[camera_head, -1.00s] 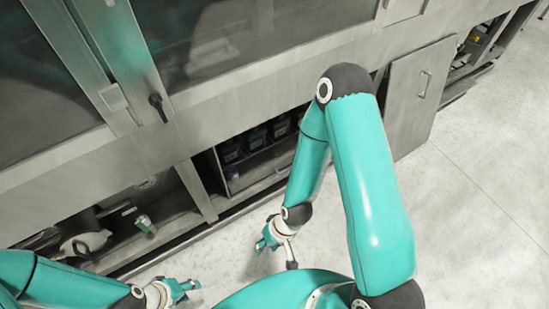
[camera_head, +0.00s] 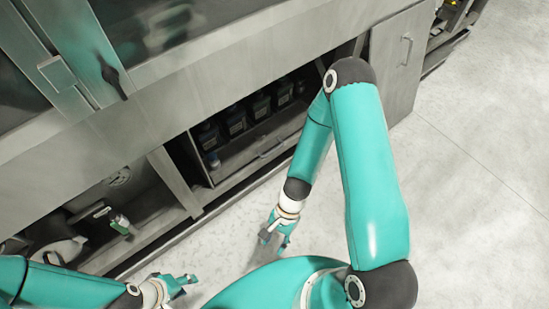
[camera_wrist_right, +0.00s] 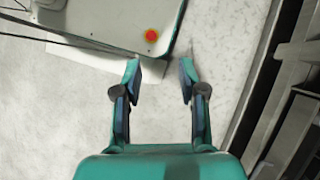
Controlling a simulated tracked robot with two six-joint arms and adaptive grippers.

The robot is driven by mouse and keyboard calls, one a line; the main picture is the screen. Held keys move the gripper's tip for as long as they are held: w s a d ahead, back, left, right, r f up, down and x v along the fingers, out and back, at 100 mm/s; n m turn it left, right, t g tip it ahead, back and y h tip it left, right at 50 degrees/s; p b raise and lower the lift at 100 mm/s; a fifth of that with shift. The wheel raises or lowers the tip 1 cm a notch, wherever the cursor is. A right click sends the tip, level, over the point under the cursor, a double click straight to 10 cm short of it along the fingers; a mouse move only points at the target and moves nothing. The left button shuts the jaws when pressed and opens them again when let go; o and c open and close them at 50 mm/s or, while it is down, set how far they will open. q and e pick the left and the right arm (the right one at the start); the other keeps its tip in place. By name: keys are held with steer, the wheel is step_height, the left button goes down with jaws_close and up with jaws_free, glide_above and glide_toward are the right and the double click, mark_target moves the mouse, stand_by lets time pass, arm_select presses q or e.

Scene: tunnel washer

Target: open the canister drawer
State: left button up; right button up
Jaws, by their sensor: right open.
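The canister drawer (camera_head: 262,151) sits low in an open bay of the machine, its grey front carrying a slim handle. Several dark canisters (camera_head: 236,121) stand in a row behind that front. My right arm covers the drawer's right end. My right gripper (camera_head: 272,240) hangs over the floor in front of the bay, apart from the drawer.
A left bay holds a pale jug (camera_head: 62,250) and a small green-and-white bottle (camera_head: 122,225). A grey cabinet door (camera_head: 398,62) with a handle stands right of the drawer. Open floor (camera_head: 470,190) lies to the right. Grey metal framing (camera_wrist_right: 290,100) edges the right wrist view.

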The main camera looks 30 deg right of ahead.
steer(key=w+f+m+t+y+b, duration=0.1)
steer(key=w+f+m+y+b, duration=0.4)
steer(key=f+m, duration=0.45)
steer(key=m+t+h+b, duration=0.9)
steer(key=m+t+b, duration=0.85)
steer(key=m, duration=1.15)
glide_toward(274, 150)
arm_select(q)
step_height(274, 150, down, 32)
steer(key=b, duration=0.6)
steer(key=shift+r, duration=0.2)
arm_select(e)
steer(key=shift+g, duration=0.25)
steer(key=shift+x, duration=5.3)
steer(key=shift+d+f, duration=0.15)
steer(key=shift+d, duration=0.05)
jaws_close()
